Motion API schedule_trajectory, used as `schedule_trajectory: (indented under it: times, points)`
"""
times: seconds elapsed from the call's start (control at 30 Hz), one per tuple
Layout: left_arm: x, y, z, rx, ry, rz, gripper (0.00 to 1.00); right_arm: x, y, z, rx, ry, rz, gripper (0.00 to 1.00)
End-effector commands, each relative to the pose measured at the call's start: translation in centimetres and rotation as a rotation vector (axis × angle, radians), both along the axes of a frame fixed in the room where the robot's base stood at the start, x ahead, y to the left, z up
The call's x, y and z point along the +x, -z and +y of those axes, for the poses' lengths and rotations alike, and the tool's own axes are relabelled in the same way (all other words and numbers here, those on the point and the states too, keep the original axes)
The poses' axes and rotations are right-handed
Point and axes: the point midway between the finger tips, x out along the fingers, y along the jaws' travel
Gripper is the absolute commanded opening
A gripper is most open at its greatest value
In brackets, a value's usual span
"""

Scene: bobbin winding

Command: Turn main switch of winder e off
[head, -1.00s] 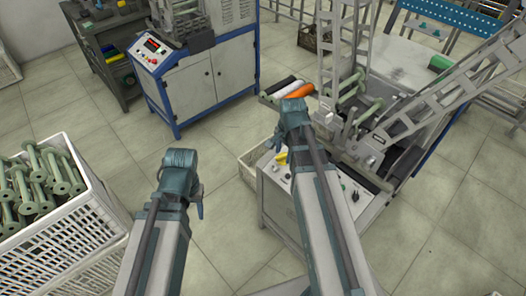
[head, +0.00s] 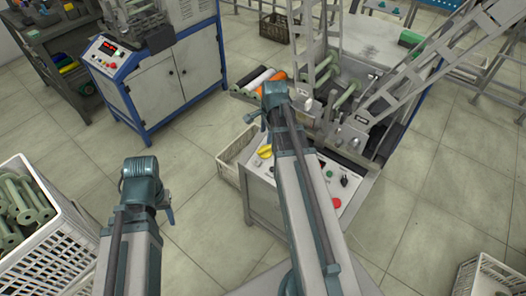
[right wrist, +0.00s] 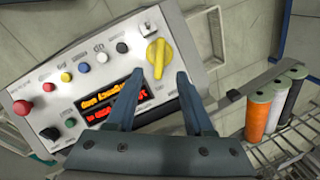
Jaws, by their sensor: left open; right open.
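The winder's control panel (right wrist: 75,75) fills the left of the right wrist view and also shows in the head view (head: 322,192). Its large yellow rotary switch (right wrist: 158,58) stands at the panel's edge, its grip nearly upright in that view; the switch also shows in the head view (head: 265,152). My right gripper (right wrist: 155,76) is open, its fingertips on either side of the switch's lower end in the picture; contact cannot be told. It also shows in the head view (head: 254,118). My left gripper (head: 169,210) is open and empty over the floor.
The panel has a lit display (right wrist: 115,100), red button (right wrist: 22,107) and several small knobs. A white crate of green bobbins (head: 60,240) is at left. Another blue-framed machine (head: 160,80) stands behind, with open floor between.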

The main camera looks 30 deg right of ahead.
Motion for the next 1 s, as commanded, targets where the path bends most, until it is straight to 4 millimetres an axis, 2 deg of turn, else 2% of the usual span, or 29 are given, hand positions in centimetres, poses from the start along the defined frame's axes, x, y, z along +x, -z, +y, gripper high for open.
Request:
schedule_trajectory:
  times: [0.03,0.7,0.83,1.0]
  points:
    - [0.0,1.1,0.0,0.000,0.000,0.000,0.50,0.2,1.1,0.0,0.000,0.000,0.000,0.53]
    - [0.0,10.2,0.0,0.000,0.001,0.000,0.50,2.1,10.2,-0.2,0.000,-0.001,0.000,0.53]
    - [0.0,11.5,0.0,0.000,0.001,0.000,0.50,2.4,11.5,-0.2,0.000,-0.001,0.000,0.53]
    - [0.0,12.0,0.0,0.000,0.001,0.000,0.50,2.6,12.0,-0.2,0.000,-0.001,0.000,0.53]
